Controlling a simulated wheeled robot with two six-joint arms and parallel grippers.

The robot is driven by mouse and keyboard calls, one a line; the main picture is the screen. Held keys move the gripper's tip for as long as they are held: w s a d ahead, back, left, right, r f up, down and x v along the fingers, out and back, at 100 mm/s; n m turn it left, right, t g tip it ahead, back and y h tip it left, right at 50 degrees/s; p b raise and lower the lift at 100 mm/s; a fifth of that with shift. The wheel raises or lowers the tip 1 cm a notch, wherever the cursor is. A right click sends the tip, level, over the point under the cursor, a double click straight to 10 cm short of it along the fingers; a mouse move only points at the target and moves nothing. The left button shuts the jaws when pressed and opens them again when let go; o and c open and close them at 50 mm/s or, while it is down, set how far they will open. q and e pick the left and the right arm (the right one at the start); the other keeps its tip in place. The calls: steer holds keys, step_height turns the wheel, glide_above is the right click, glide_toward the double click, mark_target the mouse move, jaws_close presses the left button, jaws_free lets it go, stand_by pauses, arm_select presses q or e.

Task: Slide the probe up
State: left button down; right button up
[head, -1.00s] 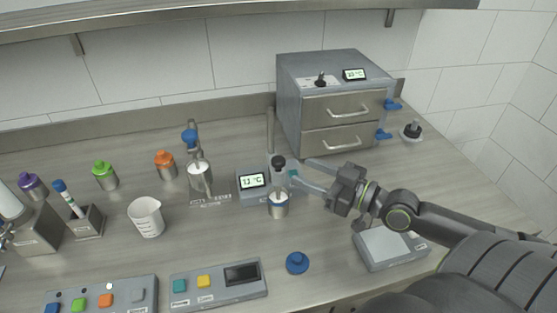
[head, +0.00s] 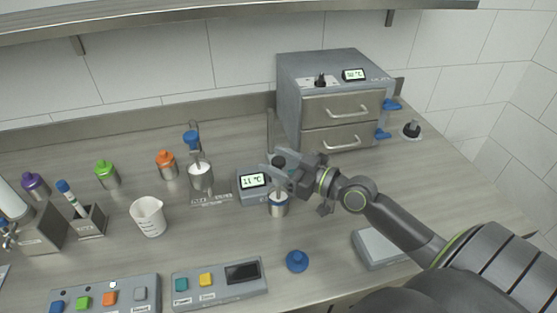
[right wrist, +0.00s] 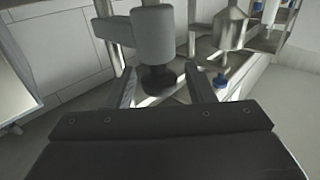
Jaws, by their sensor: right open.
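The probe's slider is a grey block with a dark round knob, on a vertical post beside the temperature display (head: 253,181). In the right wrist view the grey block (right wrist: 152,35) and the knob (right wrist: 158,78) show close up. My right gripper (head: 281,165) is at the slider and hides most of it in the head view. Its jaws (right wrist: 158,90) are open, one finger on each side of the knob, with gaps visible. My left gripper is not in view.
A grey two-drawer oven (head: 338,100) stands behind the probe. A blue lid (head: 297,261) lies in front of the cup. A steel dispenser (head: 200,175) and a white beaker (head: 148,217) stand to the left. Button panels (head: 220,284) line the front.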

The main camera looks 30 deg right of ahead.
steer(key=shift+c, duration=0.4)
jaws_close()
step_height(320, 180, up, 7)
steer(key=p, duration=0.5)
steer(key=shift+r+p, duration=0.35)
steer(key=shift+p, duration=0.1)
steer(key=shift+c, duration=0.4)
jaws_free()
steer(key=shift+r, duration=0.1)
steer(key=shift+o, duration=0.8)
steer(key=shift+d+f, duration=0.1)
steer(key=shift+f, duration=0.1)
